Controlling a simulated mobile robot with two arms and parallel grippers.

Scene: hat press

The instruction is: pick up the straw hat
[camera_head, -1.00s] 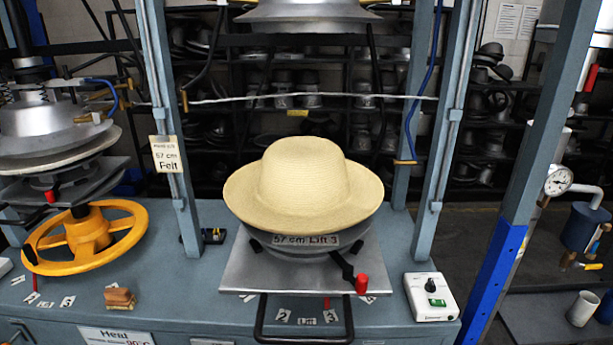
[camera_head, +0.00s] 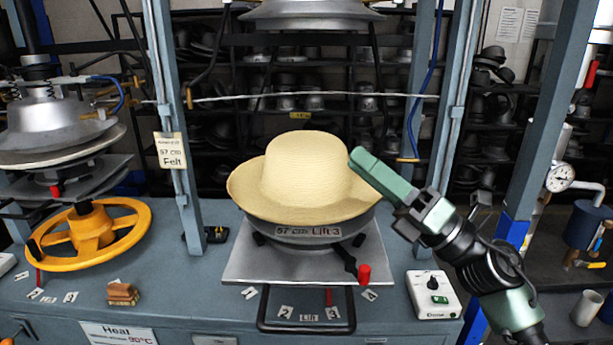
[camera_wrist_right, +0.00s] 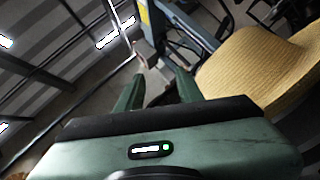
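The straw hat (camera_head: 298,178) is pale yellow with a rounded crown and a wide brim. It sits crown up on a grey metal form (camera_head: 310,232) labelled "57 cm Lift 3". My right gripper (camera_head: 366,165) comes in from the lower right in the head view, and its fingers cover part of the hat's right brim. Whether they touch it, I cannot tell. In the right wrist view the green fingers (camera_wrist_right: 158,84) are apart with nothing seen between them, and the hat (camera_wrist_right: 255,68) lies to their right. My left gripper is not in view.
Blue-grey posts (camera_head: 176,120) flank the hat, and a metal press head (camera_head: 310,12) hangs above it. A square metal plate (camera_head: 250,266) lies under the form. A white control box (camera_head: 433,296) stands at right and a yellow handwheel (camera_head: 90,236) at left.

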